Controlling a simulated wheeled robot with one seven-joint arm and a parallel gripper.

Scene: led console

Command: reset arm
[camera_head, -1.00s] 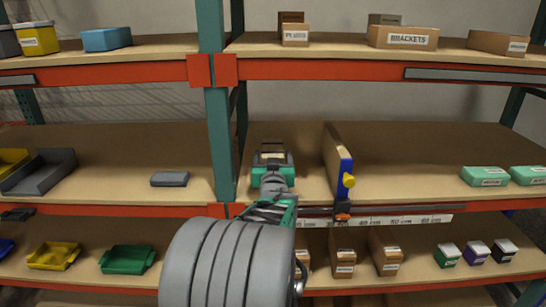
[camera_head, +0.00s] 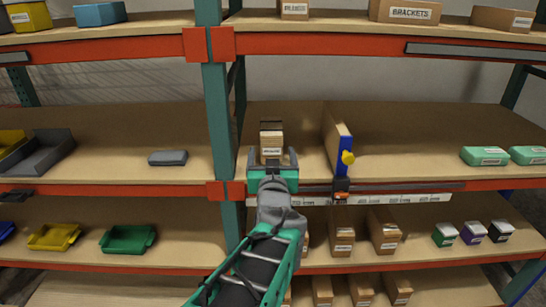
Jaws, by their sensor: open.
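My gripper (camera_head: 272,157) is at the front of the middle shelf, just right of the green upright. Its two fingers are open and spread. A small brown labelled box (camera_head: 271,143) stands on the shelf just beyond and between the fingertips. I cannot tell whether either finger touches it. My green and black forearm reaches up to the gripper from the bottom of the view and hides part of the lower shelf.
A divider with a blue front edge and yellow knob (camera_head: 347,158) stands right of the gripper. The green upright (camera_head: 217,120) is close on the left. A grey box (camera_head: 167,158) lies left of it. Brown boxes (camera_head: 384,232) stand on the lower shelf.

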